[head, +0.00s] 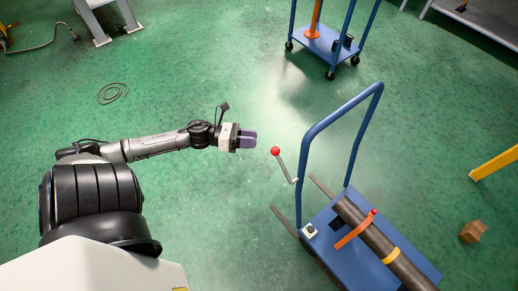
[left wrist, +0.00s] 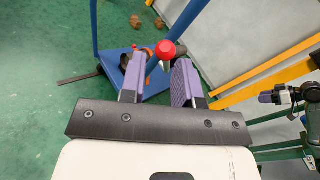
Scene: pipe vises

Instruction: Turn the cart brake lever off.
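The brake lever is a grey rod (head: 284,168) with a red ball knob (head: 275,151), tilted up from the blue cart (head: 340,237) beside its handle. My left gripper (head: 248,139) points at the knob from the left, a short gap away. In the left wrist view its purple fingers (left wrist: 160,82) are open with nothing between them. The red knob (left wrist: 165,49) shows just beyond the fingertips, lined up with the gap. The rod is mostly hidden behind the knob there. What looks like my right gripper (left wrist: 266,98) shows small at the right; its opening is unclear.
The cart's blue tube handle (head: 312,150) rises right of the lever. A dark pipe (head: 385,245) with an orange strap lies on the cart. The green floor at left is mostly clear.

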